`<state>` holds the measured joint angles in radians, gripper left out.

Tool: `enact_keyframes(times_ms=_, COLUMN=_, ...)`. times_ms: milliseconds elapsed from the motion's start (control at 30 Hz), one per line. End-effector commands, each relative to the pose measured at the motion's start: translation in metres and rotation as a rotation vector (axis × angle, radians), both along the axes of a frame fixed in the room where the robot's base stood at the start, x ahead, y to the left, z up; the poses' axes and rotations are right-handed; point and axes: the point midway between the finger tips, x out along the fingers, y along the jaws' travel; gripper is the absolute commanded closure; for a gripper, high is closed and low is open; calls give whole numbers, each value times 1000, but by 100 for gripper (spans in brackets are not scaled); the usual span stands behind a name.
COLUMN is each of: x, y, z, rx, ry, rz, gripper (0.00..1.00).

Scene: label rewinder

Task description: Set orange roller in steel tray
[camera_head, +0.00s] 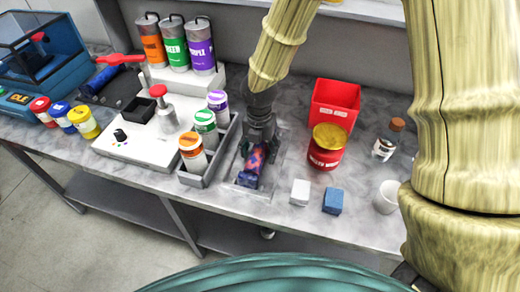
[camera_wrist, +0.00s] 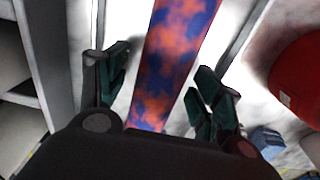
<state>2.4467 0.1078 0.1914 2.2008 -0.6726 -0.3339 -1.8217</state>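A long roller mottled orange and blue (camera_head: 251,169) lies in a shallow, pale steel tray (camera_head: 268,196) in the head view. It also runs up the middle of the wrist view (camera_wrist: 175,60). My gripper (camera_head: 256,147) is over the tray, pointing down, at the roller's far part. In the wrist view its two dark green fingers (camera_wrist: 160,85) stand apart, one on each side of the roller. A gap shows between the left finger and the roller; the right finger is closer to it. Part of the roller is hidden under my gripper.
A grey bin (camera_head: 204,178) with orange-, green- and purple-labelled jars stands left of the tray. On the right are a red box (camera_head: 335,100), a red jar (camera_head: 325,152), a white block (camera_head: 300,192), a blue block (camera_head: 333,201) and a white cup (camera_head: 386,197).

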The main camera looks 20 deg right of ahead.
Motion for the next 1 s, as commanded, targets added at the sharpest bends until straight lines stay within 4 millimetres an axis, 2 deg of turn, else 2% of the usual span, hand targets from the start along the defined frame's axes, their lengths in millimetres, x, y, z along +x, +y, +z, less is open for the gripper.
enact_keyframes(times_ms=200, x=0, y=0, z=1, rx=1, ry=1, rz=0, gripper=34)
enact_keyframes(times_ms=367, x=0, y=0, z=14, rx=2, ry=-1, rz=-1, gripper=34)
enact_keyframes(times_ms=800, x=0, y=0, z=85, rx=2, ry=-3, rz=0, gripper=34)
enact_keyframes(times_ms=1000, x=0, y=0, z=109, rx=2, ry=-1, rz=1, gripper=34)
